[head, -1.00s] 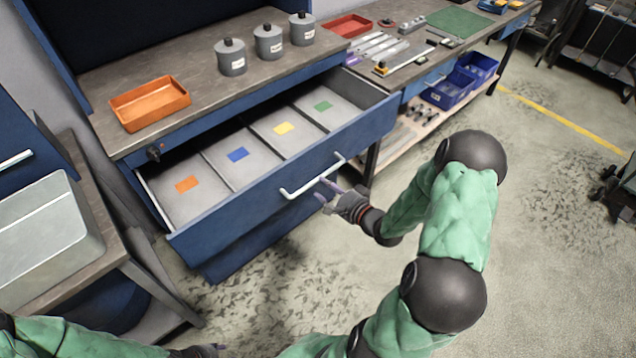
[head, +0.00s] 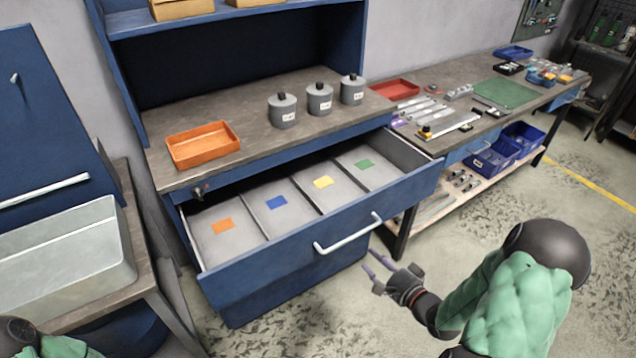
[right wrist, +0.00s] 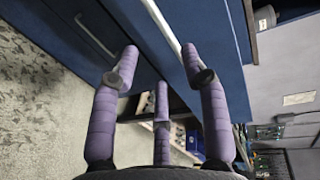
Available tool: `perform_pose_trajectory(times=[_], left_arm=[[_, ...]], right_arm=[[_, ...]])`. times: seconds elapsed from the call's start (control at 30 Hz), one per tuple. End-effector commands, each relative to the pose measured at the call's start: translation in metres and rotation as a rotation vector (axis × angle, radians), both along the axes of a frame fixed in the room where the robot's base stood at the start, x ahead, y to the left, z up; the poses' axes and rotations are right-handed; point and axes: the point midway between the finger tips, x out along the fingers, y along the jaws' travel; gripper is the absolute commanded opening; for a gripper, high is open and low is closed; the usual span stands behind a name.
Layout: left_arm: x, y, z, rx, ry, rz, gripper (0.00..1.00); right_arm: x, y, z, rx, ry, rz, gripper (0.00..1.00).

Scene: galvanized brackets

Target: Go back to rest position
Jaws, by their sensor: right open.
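My right gripper (head: 378,270) is open and empty, in front of the pulled-out blue drawer (head: 290,262) and just below the right end of its pale handle (head: 348,234). In the right wrist view its purple fingers (right wrist: 160,75) are spread with nothing between them. The drawer front and the handle (right wrist: 165,27) lie beyond the fingertips, and the gripper looks clear of the handle. The drawer is open and shows several compartments with orange, blue, yellow and green labels. Part of my left arm shows at the lower left, but its gripper is out of view.
An orange tray (head: 203,146) and three grey canisters (head: 320,100) stand on the bench above the drawer. A grey metal bin (head: 62,262) sits on a side table at left. A second bench (head: 470,72) holds tools and a red tray. The floor at right is open.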

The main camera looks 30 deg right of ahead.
Motion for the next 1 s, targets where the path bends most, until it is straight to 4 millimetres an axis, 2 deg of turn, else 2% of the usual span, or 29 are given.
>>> perform_pose_trajectory(times=[0.17, 0.27, 0.43, 0.6, 0.73, 0.87, 1.0], left_arm=[[0.000, 0.000, 0.000, 0.000, 0.000, 0.000, 0.40], [0.000, 0.000, 0.000, 0.000, 0.000, 0.000, 0.40], [0.000, 0.000, 0.000, 0.000, 0.000, 0.000, 0.40], [0.000, 0.000, 0.000, 0.000, 0.000, 0.000, 0.40], [0.000, 0.000, 0.000, 0.000, 0.000, 0.000, 0.40], [0.000, 0.000, 0.000, 0.000, 0.000, 0.000, 0.40], [0.000, 0.000, 0.000, 0.000, 0.000, 0.000, 0.40]], right_arm=[[0.001, 0.001, -0.001, -0.003, 0.004, 0.002, 0.45], [0.008, 0.006, -0.011, -0.024, 0.029, 0.010, 0.45], [0.031, 0.034, -0.051, -0.127, 0.149, 0.065, 0.45], [0.045, 0.082, -0.105, -0.265, 0.325, 0.193, 0.45], [0.041, 0.127, -0.144, -0.370, 0.459, 0.341, 0.45], [0.024, 0.176, -0.180, -0.472, 0.584, 0.526, 0.45], [-0.008, 0.228, -0.211, -0.571, 0.700, 0.760, 0.45]])
